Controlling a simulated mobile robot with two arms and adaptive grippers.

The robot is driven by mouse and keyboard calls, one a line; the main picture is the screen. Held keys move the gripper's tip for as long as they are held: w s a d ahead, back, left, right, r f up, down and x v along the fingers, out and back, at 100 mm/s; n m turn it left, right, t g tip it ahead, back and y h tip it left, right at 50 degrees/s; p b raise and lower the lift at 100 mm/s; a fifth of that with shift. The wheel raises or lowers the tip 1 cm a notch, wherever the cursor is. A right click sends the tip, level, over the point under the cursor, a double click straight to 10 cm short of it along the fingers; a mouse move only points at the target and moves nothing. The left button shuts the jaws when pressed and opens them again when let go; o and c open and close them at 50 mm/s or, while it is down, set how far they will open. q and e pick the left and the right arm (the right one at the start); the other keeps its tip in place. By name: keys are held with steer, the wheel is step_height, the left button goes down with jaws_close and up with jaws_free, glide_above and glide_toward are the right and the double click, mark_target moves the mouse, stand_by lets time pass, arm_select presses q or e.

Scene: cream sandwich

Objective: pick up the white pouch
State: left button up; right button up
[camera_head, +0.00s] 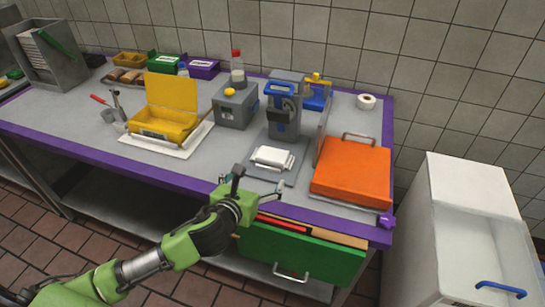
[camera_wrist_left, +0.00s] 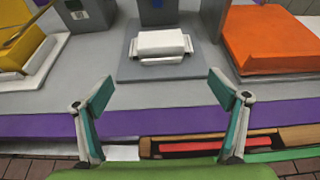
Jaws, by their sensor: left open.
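The white pouch (camera_head: 273,158) lies flat on a grey plate (camera_head: 289,178) at the foot of a grey and blue device, near the table's front edge. It also shows in the left wrist view (camera_wrist_left: 161,43), upper middle, with flat end flaps at its sides. My left gripper (camera_head: 258,186) is open and empty at the front edge of the table, short of the pouch. In the left wrist view its two teal fingers (camera_wrist_left: 164,92) are spread wide, with the pouch beyond and between them, apart from both. My right gripper is not in view.
An orange box (camera_head: 352,170) with a handle stands close right of the pouch. The grey and blue device (camera_head: 284,110) rises behind it. A yellow open case (camera_head: 165,110) sits on a white board to the left. A green drawer (camera_head: 300,255) lies below the table edge.

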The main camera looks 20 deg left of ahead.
mark_target(269, 164)
arm_select(q)
steer(key=x, duration=0.9)
steer(key=shift+d+p, duration=0.15)
steer(key=shift+p, duration=0.25)
steer(key=c, duration=1.3)
